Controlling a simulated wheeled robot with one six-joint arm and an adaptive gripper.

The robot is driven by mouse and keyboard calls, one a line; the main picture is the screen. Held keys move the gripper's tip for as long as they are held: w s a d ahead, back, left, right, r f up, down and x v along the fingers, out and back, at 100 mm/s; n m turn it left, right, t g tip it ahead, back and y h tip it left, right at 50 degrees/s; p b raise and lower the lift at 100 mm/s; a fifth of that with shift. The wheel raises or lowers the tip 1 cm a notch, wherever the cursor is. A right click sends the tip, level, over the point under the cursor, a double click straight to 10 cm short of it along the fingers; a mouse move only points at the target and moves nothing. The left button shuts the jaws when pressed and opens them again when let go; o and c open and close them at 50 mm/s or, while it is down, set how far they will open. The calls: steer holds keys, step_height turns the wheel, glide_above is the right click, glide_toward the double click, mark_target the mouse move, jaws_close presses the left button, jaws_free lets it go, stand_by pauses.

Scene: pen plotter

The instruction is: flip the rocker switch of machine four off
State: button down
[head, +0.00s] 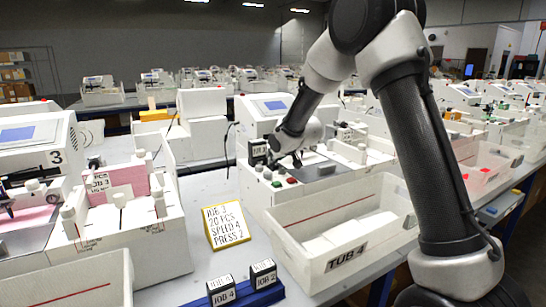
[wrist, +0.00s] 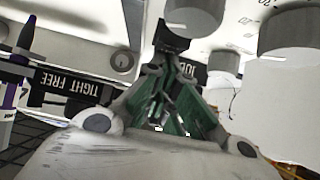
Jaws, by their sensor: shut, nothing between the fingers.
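The middle machine (head: 257,189) stands behind a clear bin labelled TUB 4 (head: 346,262); I take it for machine four, though no number on its body is readable. In the wrist view my gripper's fingers (wrist: 172,52) converge at a dark block under a grey knob (wrist: 194,16). I cannot tell whether they touch it. I cannot make out the rocker switch or its position in either view.
Machine 3 (head: 35,148) stands at the left. A yellow-framed job card (head: 226,226) and a blue holder (head: 247,296) with black job tags are on the table. A TIGHT FREE label (wrist: 68,85) and another grey knob (wrist: 300,35) flank the fingers in the wrist view.

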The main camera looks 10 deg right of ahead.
steer(key=shift+s+f, duration=0.1)
steer(key=shift+s, duration=0.05)
steer(key=shift+s+d, duration=0.3)
steer(key=shift+s, duration=0.4)
